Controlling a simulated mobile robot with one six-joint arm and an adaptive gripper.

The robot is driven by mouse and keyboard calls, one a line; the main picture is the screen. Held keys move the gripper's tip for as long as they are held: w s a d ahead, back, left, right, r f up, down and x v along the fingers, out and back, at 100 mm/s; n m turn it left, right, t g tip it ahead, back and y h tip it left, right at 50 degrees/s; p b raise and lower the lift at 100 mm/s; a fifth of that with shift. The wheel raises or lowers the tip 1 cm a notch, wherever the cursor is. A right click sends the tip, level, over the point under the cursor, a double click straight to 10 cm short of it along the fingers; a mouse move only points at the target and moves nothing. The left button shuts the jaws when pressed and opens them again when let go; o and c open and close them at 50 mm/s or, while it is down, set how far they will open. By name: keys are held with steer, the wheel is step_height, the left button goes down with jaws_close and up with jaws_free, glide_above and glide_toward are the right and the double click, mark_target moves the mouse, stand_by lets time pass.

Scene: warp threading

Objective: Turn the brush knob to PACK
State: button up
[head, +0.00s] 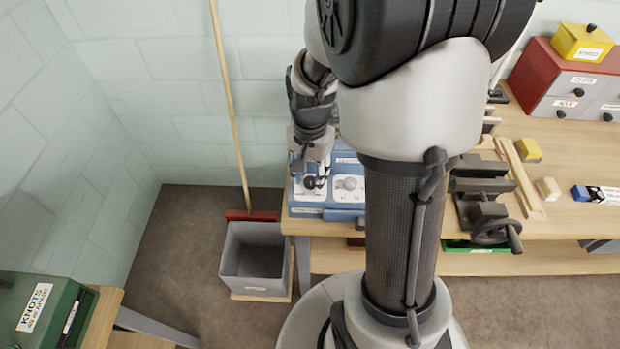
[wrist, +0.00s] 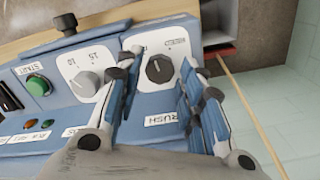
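The brush knob (wrist: 159,69) is a round black dial on a white plate of the blue control box (wrist: 62,57). A label reading BRUSH (wrist: 161,119) sits below it in the wrist view. My gripper (wrist: 157,66) is open, with one finger on each side of the knob and gaps between. A small label (wrist: 175,43) above the knob is too small to read, so which position the knob points at cannot be told. In the head view my gripper (head: 312,178) is over the left part of the box (head: 345,213); the knob is partly hidden there.
Beside the knob are a grey numbered dial (wrist: 86,84) and a green START button (wrist: 37,86). A grey bin (head: 256,258) and a broom (head: 232,110) stand left of the bench. A vise (head: 487,212) is to the right.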

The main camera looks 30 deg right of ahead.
steer(key=shift+f, duration=0.45)
steer(key=c, duration=0.8)
steer(key=n+p, duration=0.1)
steer(key=n, duration=0.2)
steer(key=shift+r+n, duration=0.1)
steer(key=shift+n, duration=0.2)
steer(key=shift+n+p, duration=0.65)
steer(key=shift+n, duration=1.15)
